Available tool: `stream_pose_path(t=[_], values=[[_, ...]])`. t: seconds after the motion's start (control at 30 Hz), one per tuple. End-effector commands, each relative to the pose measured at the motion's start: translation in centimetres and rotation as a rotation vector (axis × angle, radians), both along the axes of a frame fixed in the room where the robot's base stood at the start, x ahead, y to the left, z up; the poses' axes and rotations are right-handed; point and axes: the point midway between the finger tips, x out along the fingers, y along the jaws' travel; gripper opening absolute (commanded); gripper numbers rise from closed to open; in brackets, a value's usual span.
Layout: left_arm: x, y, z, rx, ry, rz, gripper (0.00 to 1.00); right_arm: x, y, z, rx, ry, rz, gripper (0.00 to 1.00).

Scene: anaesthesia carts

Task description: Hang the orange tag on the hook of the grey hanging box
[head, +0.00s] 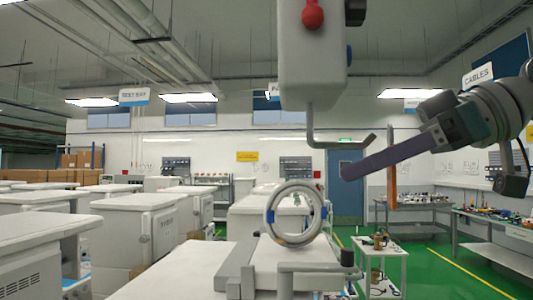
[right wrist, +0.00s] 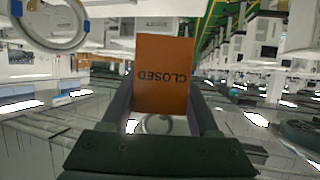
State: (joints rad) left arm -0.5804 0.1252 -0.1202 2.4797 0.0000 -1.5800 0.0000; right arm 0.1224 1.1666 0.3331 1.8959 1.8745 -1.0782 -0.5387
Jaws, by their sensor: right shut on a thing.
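The grey hanging box (head: 312,65) is at the top middle of the head view, with a red knob on its front. Its bent metal hook (head: 340,143) hangs below it, with the arm pointing right and its tip turned up. My right gripper (head: 350,170) is shut on the orange tag (head: 392,180), right of the hook. The tag hangs upright and nearly edge-on, a small gap right of the hook tip in the picture; depth is unclear. In the right wrist view the tag (right wrist: 165,60) shows "CLOSED" upside down between the fingers. My left gripper is out of view.
A ring (head: 271,214) stands on a white cart below the hook. White cabinets (head: 140,235) fill the left. A small trolley (head: 380,255) and workbenches (head: 495,235) stand at the right, with green floor between. The space around the hook looks clear.

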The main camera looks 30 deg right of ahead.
Motion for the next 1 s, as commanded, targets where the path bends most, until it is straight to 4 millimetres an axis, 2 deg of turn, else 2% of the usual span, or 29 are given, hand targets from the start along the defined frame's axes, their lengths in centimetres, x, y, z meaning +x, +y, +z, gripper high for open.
stream_pose_path(t=[0.6,1.0], values=[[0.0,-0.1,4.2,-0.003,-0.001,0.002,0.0,2.1,3.6,0.2,0.002,-0.004,0.003,0.09],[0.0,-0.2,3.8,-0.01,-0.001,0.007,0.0,2.7,4.5,-1.4,0.002,-0.001,0.001,0.09]])
